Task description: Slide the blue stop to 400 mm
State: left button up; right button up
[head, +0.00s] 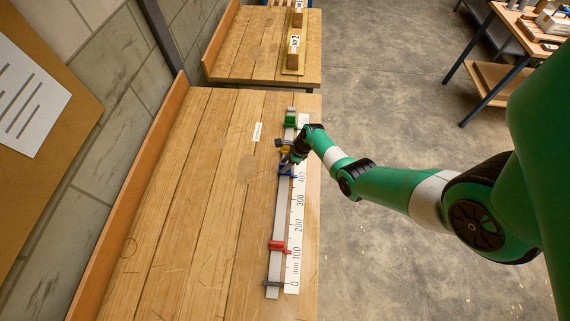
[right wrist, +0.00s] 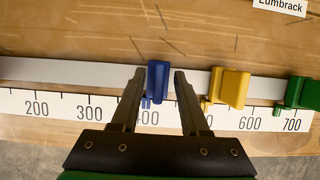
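The blue stop (right wrist: 158,82) sits on the grey rail (right wrist: 70,72) in the right wrist view. Its small pointer is close to the 400 label on the white scale (right wrist: 62,106). My right gripper (right wrist: 157,75) is open, with one finger on each side of the blue stop. The left finger is very near the stop; I cannot tell whether it touches. A small gap shows on the right. In the head view the blue stop (head: 287,173) is partly hidden by my right gripper (head: 293,160). My left gripper is not in view.
The yellow stop (right wrist: 230,87) stands just right of my right finger, with the green stop (right wrist: 301,92) beyond it. The red stop (head: 277,246) is far down the rail, a little above 100. The workbench (head: 190,200) left of the rail is clear.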

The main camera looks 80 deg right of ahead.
jog(key=p+v, duration=0.6)
jog(key=v, duration=0.5)
jog(key=shift+r, duration=0.3)
jog(key=shift+s+d, duration=0.1)
jog(key=shift+s, duration=0.05)
